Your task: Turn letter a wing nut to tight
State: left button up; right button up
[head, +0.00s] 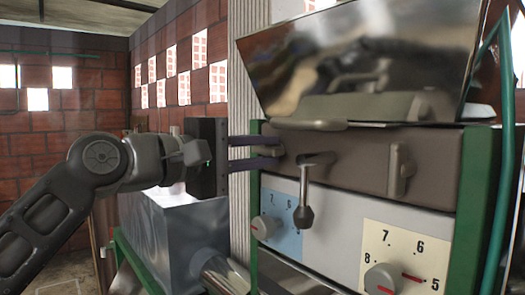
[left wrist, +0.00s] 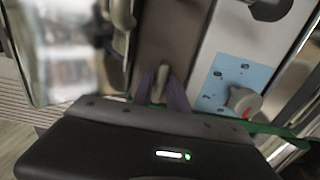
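A grey wing nut (head: 267,151) sits at the left end of the dark brown metal panel (head: 345,172). A second, upright wing nut (head: 400,170) is on the panel's right part. I cannot read a letter on either. My left gripper (head: 272,152) reaches in from the left, its two purple fingers apart, one above and one below the left nut. In the left wrist view the left nut (left wrist: 160,80) shows between the fingertips (left wrist: 161,88). Small gaps seem to show beside it; I cannot tell whether a finger touches it. My right gripper is not in view.
A dark lever (head: 306,200) hangs from the panel's middle. Below are a blue dial plate with a knob (head: 265,227) and a cream one with a knob (head: 383,279). A shiny metal hopper (head: 365,60) rises above. Green frame posts (head: 468,225) flank the panel.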

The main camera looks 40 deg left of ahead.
pick_arm(q)
grip_shut()
jog(key=shift+f+m+b, duration=0.1)
jog(key=shift+m+b, duration=0.25)
jog(key=shift+m, duration=0.15)
jog(key=m+b, duration=0.1)
jog(key=m, duration=0.1)
jog(key=shift+m, duration=0.3)
jog(key=m+b, duration=0.2)
jog(key=m, duration=0.2)
jog(key=m+b, duration=0.2)
jog(key=m, duration=0.4)
jog(key=shift+d, duration=0.1)
jog(key=m, duration=0.4)
jog(key=shift+b, duration=0.35)
jog(key=shift+m, duration=0.3)
